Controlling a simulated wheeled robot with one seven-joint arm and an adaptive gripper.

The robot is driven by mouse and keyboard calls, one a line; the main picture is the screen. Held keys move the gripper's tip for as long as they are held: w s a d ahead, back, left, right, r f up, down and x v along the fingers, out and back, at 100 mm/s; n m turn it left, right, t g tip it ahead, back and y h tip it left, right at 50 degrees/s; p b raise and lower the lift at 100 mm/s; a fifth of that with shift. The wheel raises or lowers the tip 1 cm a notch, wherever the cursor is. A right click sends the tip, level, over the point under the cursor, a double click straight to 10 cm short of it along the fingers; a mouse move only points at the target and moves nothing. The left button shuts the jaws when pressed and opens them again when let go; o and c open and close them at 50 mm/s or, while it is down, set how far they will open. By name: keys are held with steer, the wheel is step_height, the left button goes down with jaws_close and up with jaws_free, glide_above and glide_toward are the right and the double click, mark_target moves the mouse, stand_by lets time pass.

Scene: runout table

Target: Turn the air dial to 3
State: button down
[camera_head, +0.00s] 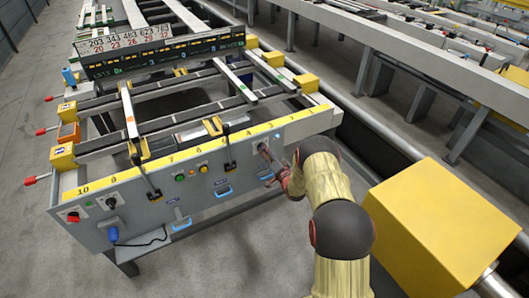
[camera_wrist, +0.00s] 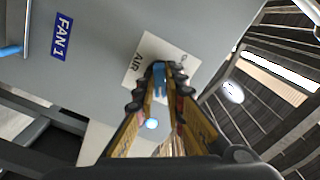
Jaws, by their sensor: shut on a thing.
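The air dial shows in the wrist view as a blue knob (camera_wrist: 159,76) on a white plate (camera_wrist: 148,48) marked AIR. My gripper (camera_wrist: 160,88) has its two dark ribbed fingers shut on this knob, one on each side. The fingers hide most of the plate's scale, so I cannot read the dial's setting. In the head view my gripper (camera_head: 271,160) is at the right part of the grey front panel (camera_head: 236,182), at the dial, which the gripper largely covers.
A blue FAN 1 label (camera_wrist: 62,36) is on the panel beside the dial. Yellow and green buttons (camera_head: 180,178), clamps and blue handles (camera_head: 223,192) are further left on the panel. A large yellow box (camera_head: 440,225) stands close to my arm's right.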

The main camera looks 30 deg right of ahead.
steer(key=shift+f, duration=0.1)
steer(key=c, duration=1.8)
jaws_free()
steer(key=shift+c, duration=0.2)
steer(key=s, duration=1.2)
steer(key=shift+d, duration=0.2)
